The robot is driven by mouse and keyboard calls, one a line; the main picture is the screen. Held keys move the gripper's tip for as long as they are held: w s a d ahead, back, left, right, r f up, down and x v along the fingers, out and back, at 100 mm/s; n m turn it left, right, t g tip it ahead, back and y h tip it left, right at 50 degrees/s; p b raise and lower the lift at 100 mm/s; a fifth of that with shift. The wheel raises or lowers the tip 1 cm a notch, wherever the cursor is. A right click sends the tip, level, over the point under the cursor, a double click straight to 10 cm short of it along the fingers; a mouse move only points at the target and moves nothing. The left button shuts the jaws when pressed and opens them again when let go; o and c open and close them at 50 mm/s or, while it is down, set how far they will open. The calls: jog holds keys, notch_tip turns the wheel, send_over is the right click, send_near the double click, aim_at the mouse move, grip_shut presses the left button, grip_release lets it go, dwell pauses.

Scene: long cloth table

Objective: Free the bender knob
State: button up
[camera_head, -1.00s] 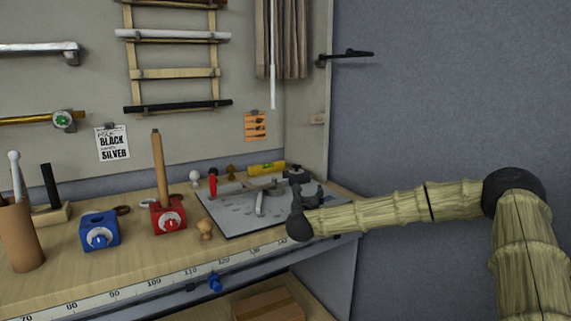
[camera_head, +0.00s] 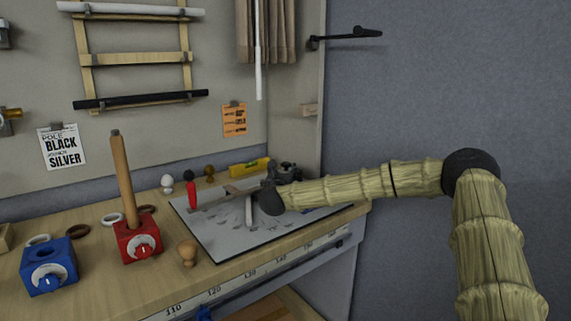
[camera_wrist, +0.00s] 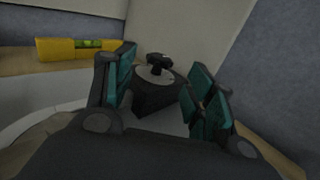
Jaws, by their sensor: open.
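The bender appears to be the dark device (camera_head: 287,172) at the far right corner of the grey mat. In the wrist view a dark body (camera_wrist: 154,98) carries a black knob (camera_wrist: 158,62) on top, over a pale disc. My gripper (camera_wrist: 164,74) is open, with teal-lined fingers on the left and right of the device in that view. I cannot tell whether either finger touches it. Nothing shows held. In the head view my arm reaches in from the right, and its dark end hides part of the mat; the gripper's fingers cannot be made out there.
A yellow level (camera_head: 250,167) lies behind the mat (camera_head: 222,240); it also shows in the wrist view (camera_wrist: 75,49). A red block with a pole (camera_head: 137,239), a wooden knob (camera_head: 188,253) and a blue block (camera_head: 48,266) stand left.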

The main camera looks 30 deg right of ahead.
aim_at(286, 165)
jog(key=x, duration=0.8)
jog(key=shift+w+d, duration=0.2)
jog(key=shift+f, duration=0.1)
jog(key=shift+c, duration=0.5)
jog(key=c, duration=1)
